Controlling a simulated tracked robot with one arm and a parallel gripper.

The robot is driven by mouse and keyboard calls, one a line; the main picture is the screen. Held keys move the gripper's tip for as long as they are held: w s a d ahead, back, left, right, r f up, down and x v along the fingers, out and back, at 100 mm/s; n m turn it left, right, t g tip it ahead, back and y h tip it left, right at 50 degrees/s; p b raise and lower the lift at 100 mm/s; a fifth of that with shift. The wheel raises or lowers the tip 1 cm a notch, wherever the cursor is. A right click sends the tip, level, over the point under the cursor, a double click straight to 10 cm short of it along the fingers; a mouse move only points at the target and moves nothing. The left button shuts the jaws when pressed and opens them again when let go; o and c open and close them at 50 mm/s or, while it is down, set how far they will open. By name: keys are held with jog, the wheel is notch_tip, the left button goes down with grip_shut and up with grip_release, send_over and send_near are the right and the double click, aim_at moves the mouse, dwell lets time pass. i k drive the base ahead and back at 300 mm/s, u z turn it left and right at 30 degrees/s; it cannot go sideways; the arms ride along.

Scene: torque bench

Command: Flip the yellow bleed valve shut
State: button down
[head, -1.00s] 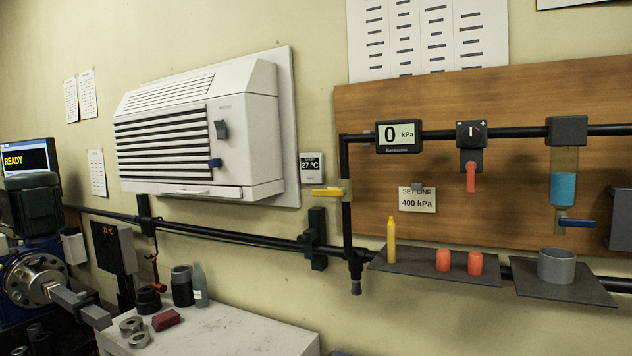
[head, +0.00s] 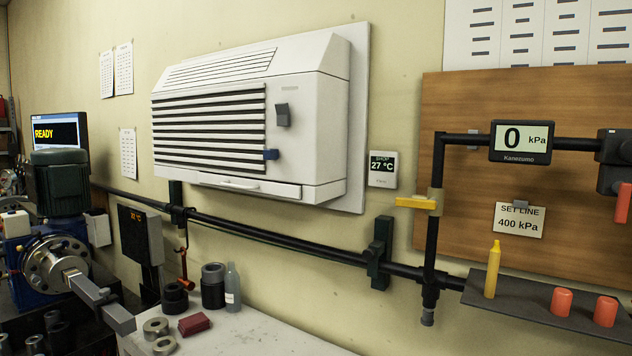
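The yellow bleed valve (head: 416,203) is on the vertical black pipe at the left edge of the wooden board. Its yellow lever lies level, across the pipe, and points left. A tan valve body (head: 435,201) sits around the pipe at the lever's right end. My gripper is not in view, and nothing touches the lever.
A gauge (head: 520,142) on the upper pipe reads 0 kPa. A set line card (head: 519,220) reads 400 kPa. A grey shelf (head: 530,306) below holds a yellow bottle (head: 493,270) and red caps. A white air unit (head: 310,130) is left, a bench (head: 270,335) below.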

aim_at(432, 203)
jog(key=u, duration=0.05)
jog(key=i, duration=1.25)
jog(key=z, duration=0.7)
